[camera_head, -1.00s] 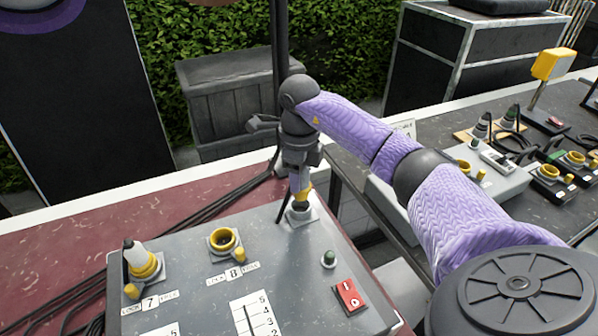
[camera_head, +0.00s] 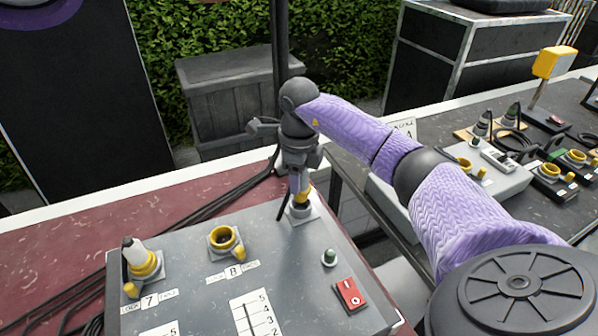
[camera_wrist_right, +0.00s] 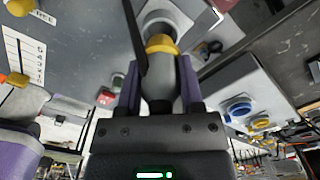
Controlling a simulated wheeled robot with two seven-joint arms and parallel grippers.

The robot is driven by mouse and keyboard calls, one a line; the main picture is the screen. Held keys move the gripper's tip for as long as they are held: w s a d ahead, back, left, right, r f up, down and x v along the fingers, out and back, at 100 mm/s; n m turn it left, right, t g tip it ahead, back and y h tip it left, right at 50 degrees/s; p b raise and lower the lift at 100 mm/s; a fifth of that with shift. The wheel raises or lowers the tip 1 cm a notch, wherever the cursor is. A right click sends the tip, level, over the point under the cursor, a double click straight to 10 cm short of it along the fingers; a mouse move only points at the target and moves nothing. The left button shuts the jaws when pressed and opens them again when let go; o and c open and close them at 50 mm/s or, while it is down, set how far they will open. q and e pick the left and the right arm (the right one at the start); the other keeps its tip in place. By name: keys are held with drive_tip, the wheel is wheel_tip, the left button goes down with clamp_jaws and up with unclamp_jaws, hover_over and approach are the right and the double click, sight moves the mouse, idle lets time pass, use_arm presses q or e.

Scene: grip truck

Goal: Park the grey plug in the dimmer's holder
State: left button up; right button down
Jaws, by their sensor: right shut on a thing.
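My right gripper (camera_head: 299,182) is shut on the grey plug (camera_wrist_right: 160,72), which has a yellow ring. The plug points down at the holder (camera_head: 303,213), a pale square mount at the far right corner of the grey dimmer (camera_head: 200,285). In the head view the plug's lower end meets the holder's mouth; how deep it sits is hidden. In the right wrist view the purple fingers flank the plug, and its yellow ring is close to the pale round holder (camera_wrist_right: 168,18). A dark cable runs beside the plug. My left gripper is not in view.
Socket 8 (camera_head: 224,238) on the dimmer is an empty yellow ring. A white plug (camera_head: 134,250) stands in socket 7. A green lamp (camera_head: 329,257) and a red switch (camera_head: 349,294) sit nearer on the panel. A second table with other devices (camera_head: 495,182) stands at right.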

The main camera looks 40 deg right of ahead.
drive_tip(key=shift+f, duration=0.2)
idle(0.4)
drive_tip(key=shift+f+b, duration=0.95)
drive_tip(key=shift+f, duration=0.75)
idle(0.4)
unclamp_jaws()
drive_tip(key=shift+r, duration=0.1)
drive_tip(key=shift+r+p, duration=2.2)
drive_tip(key=shift+r, duration=0.35)
drive_tip(key=shift+f, duration=0.1)
